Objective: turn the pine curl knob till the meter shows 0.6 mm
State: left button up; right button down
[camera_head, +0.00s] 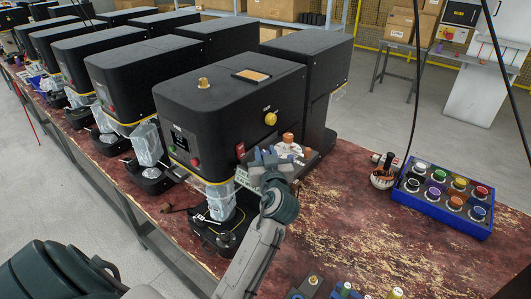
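The nearest black seamer (225,97) stands on the worn red bench. Two orange-brown knobs show just beyond the gripper, an upper one (288,138) and a lower one (308,153). I cannot tell which knob is the pine curl knob; it may be hidden by the gripper. I cannot tell whether the fingers touch or hold anything. A dark display (180,139) is on the seamer's front; its reading is too small to make out. My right gripper is not in view.
A yellow knob (271,118) and a red switch (240,151) are on the seamer's side. More seamers line the left. Several small parts lie at the front edge.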

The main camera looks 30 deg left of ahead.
pick_arm(q)
jog(key=shift+c, duration=1)
jog(key=shift+m+t+h, duration=0.3)
jog(key=shift+m+h, duration=0.1)
jog(key=shift+a+m+t+h+b, duration=0.1)
jog(key=shift+m+t+h+b, duration=0.2)
jog(key=shift+m+t+h, duration=0.7)
jog(key=m+t+h, duration=0.1)
jog(key=h, duration=0.1)
jog(key=shift+m+h, duration=0.3)
jog(key=shift+h, duration=0.1)
jog(key=m+h, duration=0.2)
jog(key=h, duration=0.1)
jog(key=m+t+h, duration=0.1)
jog(key=m+h, duration=0.1)
jog(key=h, duration=0.1)
jog(key=shift+a, duration=0.1)
jog(key=m+h, duration=0.1)
jog(key=h, duration=0.1)
jog(key=shift+h, duration=0.3)
jog(key=shift+m+h, duration=0.3)
jog(key=shift+m, duration=0.2)
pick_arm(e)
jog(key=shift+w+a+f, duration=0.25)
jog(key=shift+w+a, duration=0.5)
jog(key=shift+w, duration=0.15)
pick_arm(q)
jog(key=shift+h, duration=0.3)
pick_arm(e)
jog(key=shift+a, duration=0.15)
